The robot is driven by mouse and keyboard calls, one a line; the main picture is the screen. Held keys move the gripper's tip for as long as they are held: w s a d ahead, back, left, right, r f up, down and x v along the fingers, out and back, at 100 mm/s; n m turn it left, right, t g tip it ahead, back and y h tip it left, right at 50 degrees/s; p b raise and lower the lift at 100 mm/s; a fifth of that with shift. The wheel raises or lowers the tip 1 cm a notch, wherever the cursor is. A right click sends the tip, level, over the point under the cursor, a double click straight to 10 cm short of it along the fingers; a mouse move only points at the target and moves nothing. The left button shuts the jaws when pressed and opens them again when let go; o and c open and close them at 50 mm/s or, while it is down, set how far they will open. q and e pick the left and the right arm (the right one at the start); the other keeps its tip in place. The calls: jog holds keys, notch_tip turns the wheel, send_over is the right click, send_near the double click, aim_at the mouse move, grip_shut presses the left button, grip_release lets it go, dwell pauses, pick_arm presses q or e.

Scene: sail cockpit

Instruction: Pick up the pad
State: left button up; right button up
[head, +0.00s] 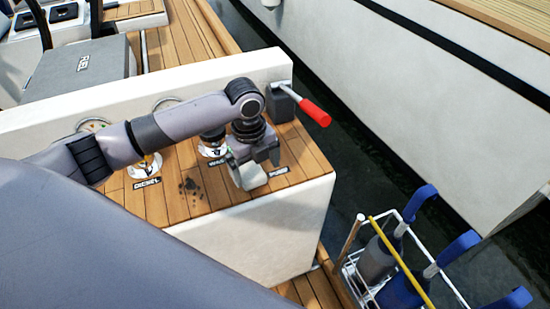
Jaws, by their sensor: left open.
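My left gripper (256,154) reaches in from the left and points down over the right end of the wooden-topped locker. Its jaws are open. A pale grey-green piece (248,176), which looks like the pad, is at the jaws, low over the wood. The gripper hides part of it, and I cannot tell whether the fingers touch it. My right gripper is not in view.
Dark spots (190,186) mark the wood (205,197) beside a DIESEL fitting (145,166). Water lies beyond the edge.

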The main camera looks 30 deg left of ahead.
aim_at(247, 166)
pick_arm(q)
jog(key=shift+m, duration=0.5)
jog(key=a+r, duration=0.1)
jog(key=w+a+r, duration=0.1)
jog(key=a+r, duration=0.1)
jog(key=shift+w+a+r, duration=0.25)
jog(key=shift+w+a, duration=0.1)
jog(key=shift+w, duration=0.05)
jog(key=shift+w+a+f, duration=0.1)
jog(key=shift+f, duration=0.1)
notch_tip(247, 166, down, 7)
jog(key=shift+w+r, duration=0.1)
jog(key=shift+r, duration=0.1)
jog(key=c, duration=1.1)
